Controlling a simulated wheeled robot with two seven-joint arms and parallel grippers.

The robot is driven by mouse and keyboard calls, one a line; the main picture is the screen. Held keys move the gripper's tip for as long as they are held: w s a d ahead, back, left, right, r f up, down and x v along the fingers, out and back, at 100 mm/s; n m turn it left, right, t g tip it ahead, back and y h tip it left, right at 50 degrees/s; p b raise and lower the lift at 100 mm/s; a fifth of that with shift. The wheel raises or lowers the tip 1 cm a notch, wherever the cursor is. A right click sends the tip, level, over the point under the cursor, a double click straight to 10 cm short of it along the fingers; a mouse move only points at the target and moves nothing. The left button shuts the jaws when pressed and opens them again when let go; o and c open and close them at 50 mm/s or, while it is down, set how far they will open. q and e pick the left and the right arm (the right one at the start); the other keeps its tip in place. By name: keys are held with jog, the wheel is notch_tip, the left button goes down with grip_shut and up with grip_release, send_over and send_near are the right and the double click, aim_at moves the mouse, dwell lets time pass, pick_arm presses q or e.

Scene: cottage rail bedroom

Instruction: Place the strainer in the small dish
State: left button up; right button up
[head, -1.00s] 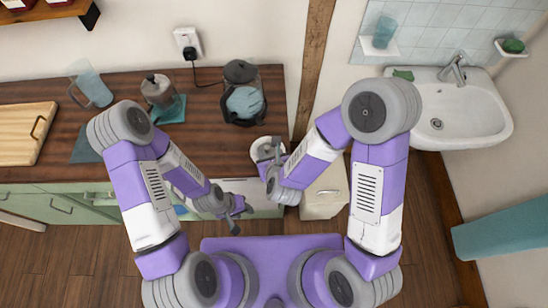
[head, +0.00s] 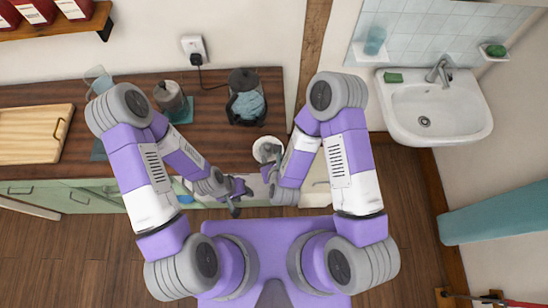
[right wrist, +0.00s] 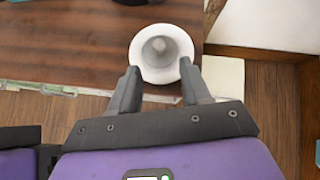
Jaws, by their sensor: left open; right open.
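A white, round, funnel-like piece (head: 267,149) with a greyish centre is at the front right edge of the counter. It also shows in the right wrist view (right wrist: 146,72). I cannot tell whether it is the strainer, the small dish, or one inside the other. My right gripper (right wrist: 159,67) is open, its fingertips at the near side of this white piece, one to each side. In the head view the right gripper (head: 268,174) partly overlaps the counter edge. My left gripper (head: 236,196) is open and empty, low in front of the counter.
A sink (head: 430,105) is at right. The counter's middle is bare.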

jog(key=s+d+f+n+g+y, duration=0.1)
jog(key=s+d+n+g, duration=0.3)
jog(key=n, duration=1.1)
jog(key=s+d+f+n+g+y+p, duration=0.1)
jog(key=s+d+f+n+g, duration=0.2)
jog(key=n, duration=1.2)
jog(key=shift+s+d+f+g, duration=0.25)
jog(key=shift+s+d+g, duration=0.65)
jog(key=shift+s, duration=0.75)
jog(key=shift+a, duration=0.15)
notch_tip(320, 180, down, 17)
jog(key=b, duration=1.6)
jog(key=shift+b, duration=0.35)
